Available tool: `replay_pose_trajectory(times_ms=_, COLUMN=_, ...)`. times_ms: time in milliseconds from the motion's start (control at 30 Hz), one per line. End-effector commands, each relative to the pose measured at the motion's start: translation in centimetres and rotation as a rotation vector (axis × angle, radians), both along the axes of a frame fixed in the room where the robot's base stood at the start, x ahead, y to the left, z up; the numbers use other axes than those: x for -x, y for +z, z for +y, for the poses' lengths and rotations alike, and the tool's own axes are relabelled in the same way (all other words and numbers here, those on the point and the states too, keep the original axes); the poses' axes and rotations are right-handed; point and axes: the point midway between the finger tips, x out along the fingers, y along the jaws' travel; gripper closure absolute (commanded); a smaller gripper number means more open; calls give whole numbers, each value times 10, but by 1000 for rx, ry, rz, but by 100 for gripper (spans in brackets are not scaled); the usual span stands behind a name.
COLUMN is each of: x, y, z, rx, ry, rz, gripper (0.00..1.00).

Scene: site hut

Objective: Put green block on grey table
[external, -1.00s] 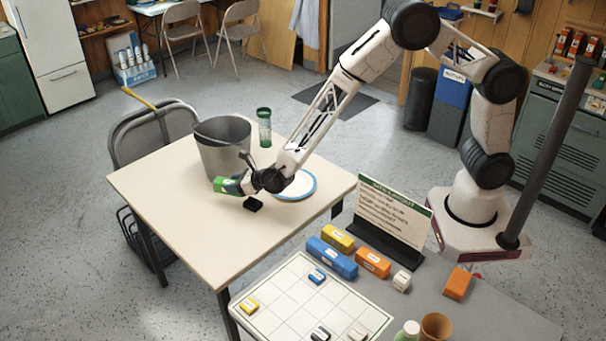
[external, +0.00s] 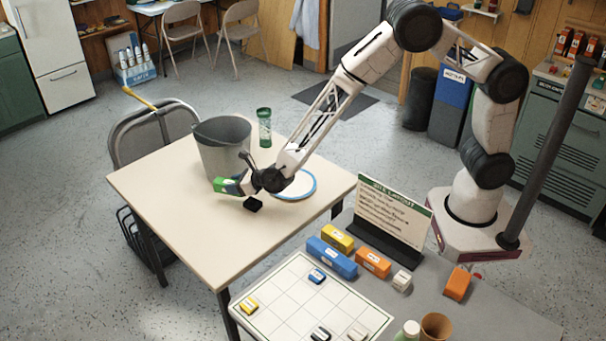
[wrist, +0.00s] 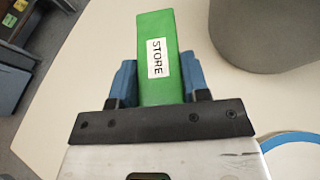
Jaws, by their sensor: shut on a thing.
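The green block (external: 221,185) is held in my gripper (external: 236,186), over the cream table beside the bucket. In the wrist view the green block (wrist: 157,40) carries a white label reading "STORE" and sits between the two blue fingers of my gripper (wrist: 158,82), which are shut on it. I cannot tell exactly how far it is above the cream tabletop. The grey table (external: 500,318) is at the lower right, in front of my base, apart from the block.
The cream table (external: 185,230) bears a grey bucket (external: 224,155), a green tumbler (external: 264,128) and a blue-rimmed plate (external: 304,188). The grey table holds a gridded board (external: 280,300), a sign (external: 392,212), a blue block (external: 332,258), other blocks and a brown cup (external: 435,328).

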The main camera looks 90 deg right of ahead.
Motion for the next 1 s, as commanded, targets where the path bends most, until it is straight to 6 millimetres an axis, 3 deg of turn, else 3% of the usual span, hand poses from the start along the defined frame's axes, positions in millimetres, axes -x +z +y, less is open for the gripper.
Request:
replay_pose_trajectory(times_ms=767, x=0, y=0, z=0, rx=0, ry=0, rz=0, gripper=89)
replay_pose_trajectory(times_ms=1000, x=2, y=1, z=10, rx=-1, ry=6, rz=-1, gripper=89)
